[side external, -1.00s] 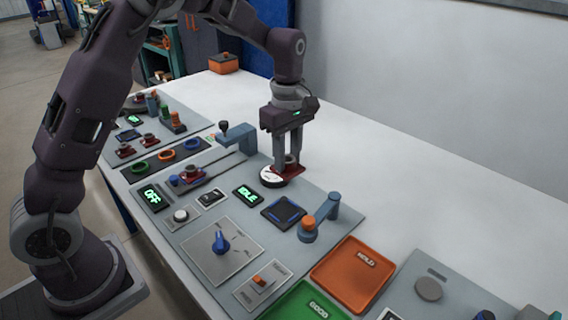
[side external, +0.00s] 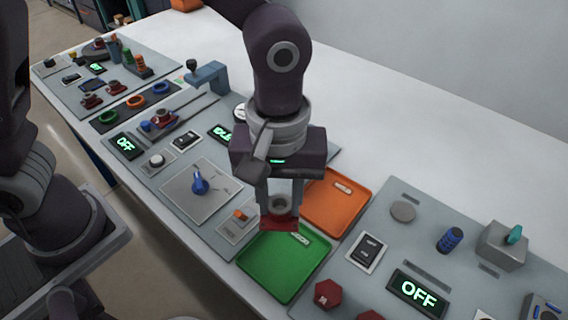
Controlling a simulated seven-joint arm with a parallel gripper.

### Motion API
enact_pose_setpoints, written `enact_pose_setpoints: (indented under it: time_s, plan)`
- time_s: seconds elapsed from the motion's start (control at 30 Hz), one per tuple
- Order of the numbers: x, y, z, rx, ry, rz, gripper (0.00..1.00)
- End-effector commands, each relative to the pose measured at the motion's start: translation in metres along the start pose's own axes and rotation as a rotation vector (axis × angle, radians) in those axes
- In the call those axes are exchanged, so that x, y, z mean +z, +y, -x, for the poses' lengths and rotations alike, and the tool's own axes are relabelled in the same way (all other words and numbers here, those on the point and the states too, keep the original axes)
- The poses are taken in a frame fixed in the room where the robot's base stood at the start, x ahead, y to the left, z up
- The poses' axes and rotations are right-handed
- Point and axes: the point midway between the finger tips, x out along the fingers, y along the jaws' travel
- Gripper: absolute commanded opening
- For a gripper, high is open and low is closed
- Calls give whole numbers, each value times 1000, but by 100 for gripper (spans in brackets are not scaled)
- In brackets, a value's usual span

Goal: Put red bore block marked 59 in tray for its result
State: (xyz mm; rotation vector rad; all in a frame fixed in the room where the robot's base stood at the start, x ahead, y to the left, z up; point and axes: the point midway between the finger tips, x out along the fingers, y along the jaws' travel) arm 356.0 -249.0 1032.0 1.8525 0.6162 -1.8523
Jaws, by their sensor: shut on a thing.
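The red bore block (side external: 279,225) is held between the fingertips of my gripper (side external: 279,212). It shows a grey ring-like bore above its red base; its number cannot be read. My gripper is shut on it and points down over the back edge of the green tray (side external: 279,275). The block appears to be above the tray, but its exact height cannot be told. The orange tray (side external: 353,208) lies just right and behind, partly hidden by my gripper. Both trays look empty, with a small label on each.
A blue knob (side external: 200,183) and an orange switch (side external: 241,215) are left of the trays. A black switch (side external: 368,251), an OFF display (side external: 418,292) and red hexagonal pieces (side external: 327,293) are to the right.

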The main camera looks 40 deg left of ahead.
Motion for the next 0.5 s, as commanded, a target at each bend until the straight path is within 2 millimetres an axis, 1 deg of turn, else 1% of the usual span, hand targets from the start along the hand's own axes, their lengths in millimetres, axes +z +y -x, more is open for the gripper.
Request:
enact_pose_setpoints:
  time_s: [0.03, 0.27, 0.3, 0.43, 0.5]
  plan:
    - [6, -2, -3, -1, 0, -19, 0]
    - [4, -2, -49, -4, -2, -10, 0]
    - [4, -2, -59, -5, -2, -10, 0]
    - [3, -2, -84, -5, -2, -9, 0]
    - [3, -1, -93, -3, -1, -10, 0]
